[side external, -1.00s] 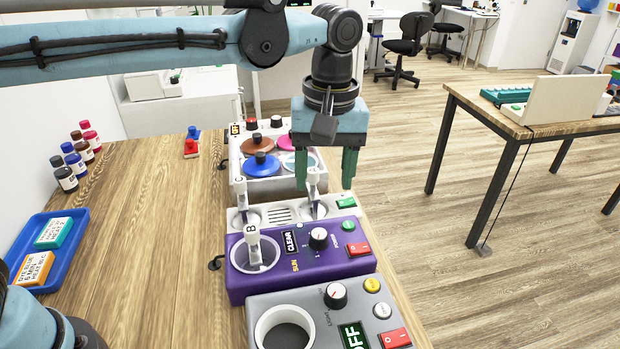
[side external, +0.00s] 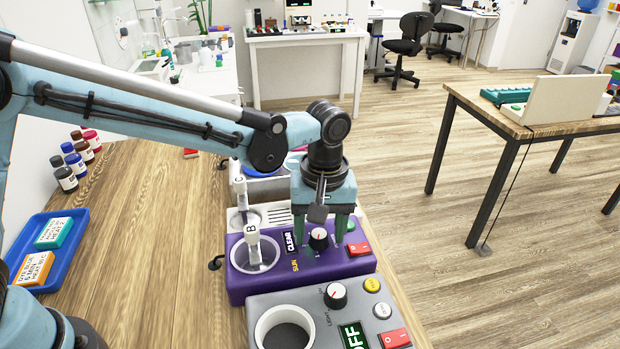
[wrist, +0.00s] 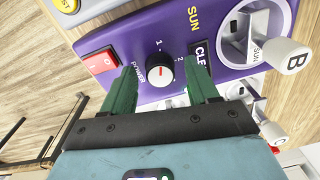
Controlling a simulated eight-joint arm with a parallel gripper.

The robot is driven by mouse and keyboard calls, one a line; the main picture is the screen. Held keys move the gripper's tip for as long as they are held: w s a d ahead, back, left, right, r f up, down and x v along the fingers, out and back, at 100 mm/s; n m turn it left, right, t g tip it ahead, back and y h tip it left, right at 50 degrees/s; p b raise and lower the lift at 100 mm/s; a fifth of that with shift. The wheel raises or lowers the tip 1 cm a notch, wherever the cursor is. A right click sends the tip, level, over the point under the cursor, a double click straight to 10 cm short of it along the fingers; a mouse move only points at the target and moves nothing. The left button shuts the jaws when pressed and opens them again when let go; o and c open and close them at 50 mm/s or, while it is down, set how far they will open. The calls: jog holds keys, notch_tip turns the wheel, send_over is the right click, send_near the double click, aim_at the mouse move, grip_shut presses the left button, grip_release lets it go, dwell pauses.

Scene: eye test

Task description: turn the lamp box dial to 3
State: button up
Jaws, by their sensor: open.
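The purple box (side external: 290,272) carries the words SUN and POWER, a CLEAR display and a white-rimmed black dial (side external: 318,239) with a red mark. My gripper (side external: 320,241) is over this dial, pointing down, with its green fingers open. In the wrist view the dial (wrist: 160,71) sits between the two fingertips (wrist: 163,72), with a gap visible on each side. Numbers 1 and 2 show beside it; a 3 is not readable. I cannot tell exactly which number the mark faces.
A red switch (side external: 358,249) is right of the dial. A blue tray (side external: 60,229) lies left; the wood between is clear.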

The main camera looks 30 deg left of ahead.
jog(key=c, duration=1)
jog(key=shift+c, duration=0.2)
